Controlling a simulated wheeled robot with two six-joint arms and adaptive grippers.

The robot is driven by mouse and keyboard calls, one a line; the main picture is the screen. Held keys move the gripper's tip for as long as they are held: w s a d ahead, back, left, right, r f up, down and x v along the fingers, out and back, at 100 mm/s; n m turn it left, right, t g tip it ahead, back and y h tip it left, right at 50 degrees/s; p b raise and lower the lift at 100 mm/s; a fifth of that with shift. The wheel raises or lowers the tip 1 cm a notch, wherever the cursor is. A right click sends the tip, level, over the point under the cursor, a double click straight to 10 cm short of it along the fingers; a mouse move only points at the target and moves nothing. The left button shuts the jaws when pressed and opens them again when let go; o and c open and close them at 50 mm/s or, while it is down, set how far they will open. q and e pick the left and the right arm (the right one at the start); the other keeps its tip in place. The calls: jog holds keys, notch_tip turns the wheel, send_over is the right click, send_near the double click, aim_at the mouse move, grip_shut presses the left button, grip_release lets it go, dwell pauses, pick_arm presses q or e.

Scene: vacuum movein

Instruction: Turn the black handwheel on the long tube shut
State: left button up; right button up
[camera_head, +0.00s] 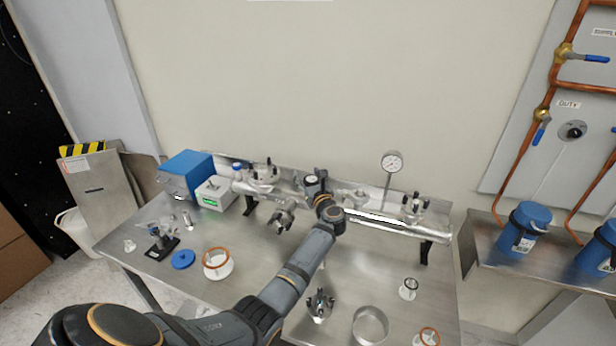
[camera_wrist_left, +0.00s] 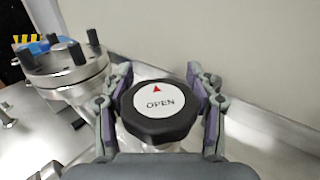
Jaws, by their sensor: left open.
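The black handwheel (camera_wrist_left: 160,104) has a white face marked OPEN with a red arrow. It sits between the two fingers of my left gripper (camera_wrist_left: 161,100) in the left wrist view. The fingers are open, one on each side of its rim; I cannot tell whether they touch it. In the head view the handwheel (camera_head: 312,179) shows small beyond my left gripper (camera_head: 318,187) at the back of the bench. The long tube (camera_head: 385,217) runs along the back, partly hidden by my arm. My right gripper is not in view.
A flanged fitting with upright bolts (camera_wrist_left: 68,66) stands close left of the gripper in the wrist view. A pressure gauge (camera_head: 392,162) rises right of the wheel. A blue box (camera_head: 188,170) is at the back left. Loose parts, including a metal ring (camera_head: 370,325), lie on the bench.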

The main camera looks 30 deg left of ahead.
pick_arm(q)
jog(key=c, duration=0.9)
jog(key=shift+f, duration=0.1)
jog(key=shift+c, duration=0.8)
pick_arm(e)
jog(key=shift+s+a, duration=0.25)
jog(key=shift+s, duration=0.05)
pick_arm(q)
jog(key=shift+f, duration=0.1)
jog(key=shift+c, duration=0.4)
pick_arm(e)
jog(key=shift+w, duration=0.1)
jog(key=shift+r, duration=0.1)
